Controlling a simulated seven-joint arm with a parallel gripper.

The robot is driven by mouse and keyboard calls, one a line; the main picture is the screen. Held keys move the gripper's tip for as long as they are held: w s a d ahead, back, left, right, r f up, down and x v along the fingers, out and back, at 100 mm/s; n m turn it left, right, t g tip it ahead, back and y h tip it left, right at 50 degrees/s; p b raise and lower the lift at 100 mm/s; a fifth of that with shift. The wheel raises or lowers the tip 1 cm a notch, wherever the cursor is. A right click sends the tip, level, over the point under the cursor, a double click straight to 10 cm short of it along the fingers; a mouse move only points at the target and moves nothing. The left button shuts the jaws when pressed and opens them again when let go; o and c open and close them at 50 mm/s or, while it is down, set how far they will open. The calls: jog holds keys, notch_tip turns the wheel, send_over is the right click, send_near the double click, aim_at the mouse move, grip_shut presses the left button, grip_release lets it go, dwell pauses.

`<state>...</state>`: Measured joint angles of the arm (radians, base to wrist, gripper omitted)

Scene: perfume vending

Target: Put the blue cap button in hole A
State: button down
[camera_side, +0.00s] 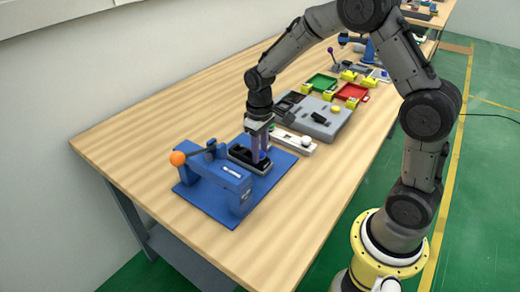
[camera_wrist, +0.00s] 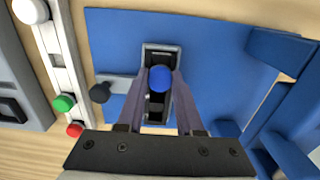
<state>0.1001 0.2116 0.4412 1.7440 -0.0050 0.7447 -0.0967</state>
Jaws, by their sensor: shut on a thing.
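The blue cap button (camera_wrist: 160,79) is between the fingertips of my gripper (camera_wrist: 162,84) in the wrist view, and the fingers are shut on it. In the side view my gripper (camera_side: 258,160) points down at a black holder (camera_side: 243,157) on the blue base plate (camera_side: 215,209). In the wrist view the button lies over this black holder (camera_wrist: 157,117), which has a light rim. I cannot tell whether the button is seated in it or held just above. No letter marking hole A is readable, and the button covers what is directly beneath it.
A blue press fixture (camera_side: 222,174) with an orange ball lever (camera_side: 178,158) stands left of my gripper. A pale strip (camera_wrist: 66,70) carries white, green (camera_wrist: 64,103) and red (camera_wrist: 75,130) buttons. A grey station and green and red trays (camera_side: 352,91) stand farther back.

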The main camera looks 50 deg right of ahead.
jog(key=shift+c, duration=2.4)
grip_release()
jog(key=shift+o, duration=0.2)
jog(key=o, duration=0.4)
jog(key=shift+o, duration=0.2)
jog(key=shift+r, duration=3.5)
